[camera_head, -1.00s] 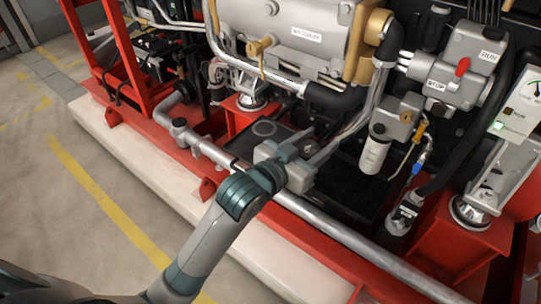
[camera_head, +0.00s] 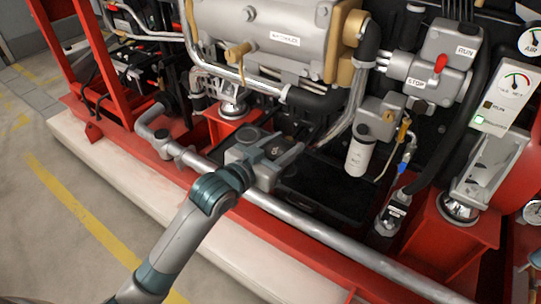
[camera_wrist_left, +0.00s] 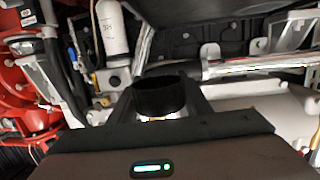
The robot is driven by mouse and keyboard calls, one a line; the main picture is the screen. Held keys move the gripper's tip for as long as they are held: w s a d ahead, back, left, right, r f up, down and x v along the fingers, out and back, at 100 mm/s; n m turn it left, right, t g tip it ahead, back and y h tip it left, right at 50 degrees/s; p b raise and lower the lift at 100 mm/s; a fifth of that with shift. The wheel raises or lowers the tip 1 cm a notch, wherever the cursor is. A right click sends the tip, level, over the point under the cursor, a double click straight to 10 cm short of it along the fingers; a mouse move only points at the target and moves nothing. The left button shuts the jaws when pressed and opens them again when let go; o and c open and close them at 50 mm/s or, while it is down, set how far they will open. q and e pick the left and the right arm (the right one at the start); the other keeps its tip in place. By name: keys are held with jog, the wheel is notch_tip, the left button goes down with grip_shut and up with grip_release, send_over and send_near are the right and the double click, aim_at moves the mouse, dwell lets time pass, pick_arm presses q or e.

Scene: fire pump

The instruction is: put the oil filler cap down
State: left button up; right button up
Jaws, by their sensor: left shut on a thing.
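The oil filler cap (camera_wrist_left: 160,97) is a short black cylinder, seen in the left wrist view between the two fingers of my left gripper (camera_wrist_left: 160,104). In the head view my left gripper (camera_head: 288,145) is shut on the cap, over the dark tray area (camera_head: 325,193) below the engine. The cap shows there only as a small dark shape (camera_head: 278,151) between the fingers. I cannot tell whether its underside touches anything. A dark round ring (camera_head: 247,134) lies just behind the gripper. My right gripper is not in view.
A silver pipe (camera_head: 310,228) runs along the red frame in front. A white filter canister (camera_head: 359,157) hangs to the right of the gripper. The grey engine body (camera_head: 275,38) and a black hose (camera_head: 315,101) are behind. The dark tray right of the gripper looks clear.

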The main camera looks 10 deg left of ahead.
aim_at(274, 144)
pick_arm(q)
jog(key=w+a+f, duration=0.2)
jog(key=w+a, duration=0.1)
jog(key=shift+a+f+b, duration=0.2)
jog(key=shift+f+b, duration=0.15)
jog(key=shift+f, duration=0.05)
jog(key=shift+w+a+f, duration=0.15)
jog(key=shift+a, duration=0.1)
jog(key=shift+w+a, duration=0.1)
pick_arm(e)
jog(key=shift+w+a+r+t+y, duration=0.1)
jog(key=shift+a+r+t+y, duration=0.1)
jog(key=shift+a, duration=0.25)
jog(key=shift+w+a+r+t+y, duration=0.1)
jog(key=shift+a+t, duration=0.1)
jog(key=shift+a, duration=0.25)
pick_arm(q)
jog(key=shift+f, duration=0.1)
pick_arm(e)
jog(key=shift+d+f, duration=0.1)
